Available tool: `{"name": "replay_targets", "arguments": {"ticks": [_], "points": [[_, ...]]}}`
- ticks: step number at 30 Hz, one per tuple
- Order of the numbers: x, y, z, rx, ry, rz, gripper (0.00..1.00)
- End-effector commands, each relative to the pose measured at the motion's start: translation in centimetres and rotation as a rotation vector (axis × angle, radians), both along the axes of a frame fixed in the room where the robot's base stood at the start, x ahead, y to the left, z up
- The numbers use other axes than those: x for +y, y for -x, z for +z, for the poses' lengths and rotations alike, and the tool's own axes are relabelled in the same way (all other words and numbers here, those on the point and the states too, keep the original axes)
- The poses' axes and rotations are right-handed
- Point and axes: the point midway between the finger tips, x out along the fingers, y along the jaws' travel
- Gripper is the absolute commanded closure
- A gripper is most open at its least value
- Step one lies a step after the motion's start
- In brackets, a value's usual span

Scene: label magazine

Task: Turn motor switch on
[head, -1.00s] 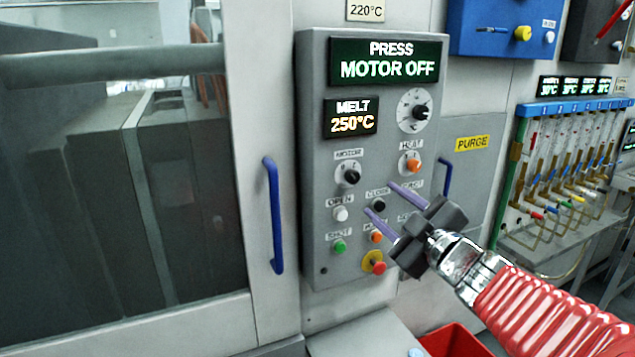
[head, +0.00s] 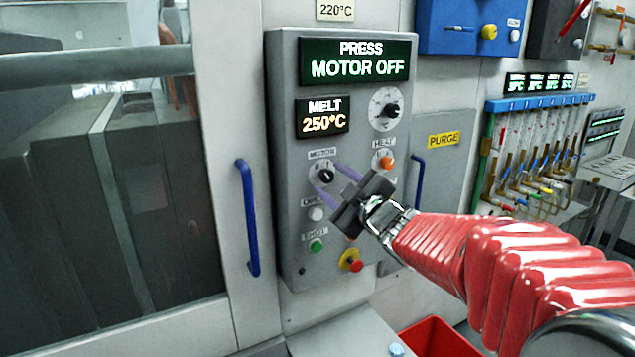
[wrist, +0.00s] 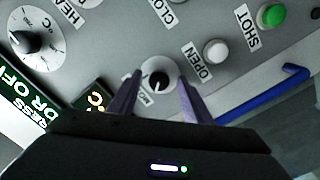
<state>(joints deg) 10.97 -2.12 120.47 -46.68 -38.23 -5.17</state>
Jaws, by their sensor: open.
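The motor switch (head: 325,175) is a black rotary knob on a pale round plate, under the MOTOR label on the grey control panel (head: 288,130). The display (head: 360,60) above reads PRESS MOTOR OFF. My gripper (head: 328,178) is open, its two purple fingers pointing at the panel on either side of the knob. In the wrist view the motor switch (wrist: 158,80) sits between the spread fingertips of my gripper (wrist: 160,88). I cannot tell whether the fingers touch it. My gripper hides some of the panel's lower right controls in the head view.
The white OPEN button (head: 316,214), green SHOT button (head: 316,245) and red-yellow stop button (head: 352,261) lie below the switch. The orange HEAT knob (head: 386,162) is to its right. A blue door handle (head: 248,217) stands left of the panel. A red bin (head: 435,338) is below.

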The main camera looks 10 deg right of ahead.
Motion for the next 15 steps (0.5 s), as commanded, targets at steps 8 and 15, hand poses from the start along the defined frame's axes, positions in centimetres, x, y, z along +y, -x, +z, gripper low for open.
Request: {"name": "replay_targets", "arguments": {"ticks": [8,15], "points": [[0.13,-0.41,-0.04,0.001,0.0,-0.001,0.55],[0.12,-0.38,-0.04,0.001,0.0,-0.001,0.65]]}}
